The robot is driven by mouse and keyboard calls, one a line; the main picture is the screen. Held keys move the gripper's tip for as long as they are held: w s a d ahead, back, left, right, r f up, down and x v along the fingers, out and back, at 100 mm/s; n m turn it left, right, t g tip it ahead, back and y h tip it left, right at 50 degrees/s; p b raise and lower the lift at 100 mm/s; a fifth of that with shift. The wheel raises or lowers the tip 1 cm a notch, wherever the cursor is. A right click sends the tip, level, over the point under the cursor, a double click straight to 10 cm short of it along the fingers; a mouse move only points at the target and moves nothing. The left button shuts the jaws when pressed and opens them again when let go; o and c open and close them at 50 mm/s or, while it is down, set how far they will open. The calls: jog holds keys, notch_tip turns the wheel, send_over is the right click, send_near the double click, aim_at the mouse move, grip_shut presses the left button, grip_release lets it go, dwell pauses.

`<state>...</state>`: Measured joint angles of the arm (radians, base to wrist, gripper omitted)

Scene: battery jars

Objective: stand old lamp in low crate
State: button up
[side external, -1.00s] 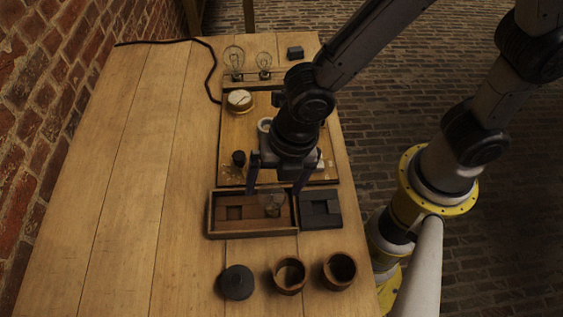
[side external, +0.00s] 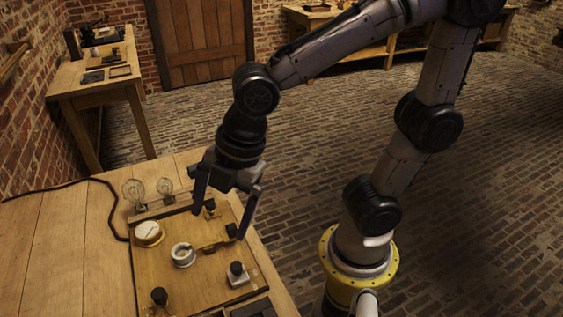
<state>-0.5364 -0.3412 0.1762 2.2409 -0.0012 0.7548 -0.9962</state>
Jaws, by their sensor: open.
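My gripper (side external: 222,222) is open and empty, pointing down above the far right part of the wooden board (side external: 205,284). Two clear glass lamps, one larger (side external: 133,192) and one smaller (side external: 165,188), stand upright in a rack behind the board, left of my gripper. I cannot tell by looks whether either is the old lamp. The low crate is outside the picture, below its bottom edge, so what stands in it is hidden now.
The board carries a brass-rimmed dial (side external: 150,233), a white ring (side external: 183,254), a dark lever switch (side external: 218,244) and black knobs (side external: 238,270). A dark block (side external: 255,308) is cut off at the bottom.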

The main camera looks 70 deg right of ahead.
jog(key=s+d+r+m+t+h, duration=0.1)
jog(key=s+d+m, duration=0.2)
jog(key=d+m, duration=0.4)
jog(key=s+d+r+m+t, duration=0.1)
jog(key=s+d+r+m, duration=0.1)
jog(key=s+d+m, duration=0.2)
jog(key=d+m, duration=0.3)
jog(key=m, duration=0.3)
jog(key=shift+r+m+h, duration=0.3)
jog(key=shift+h, duration=0.1)
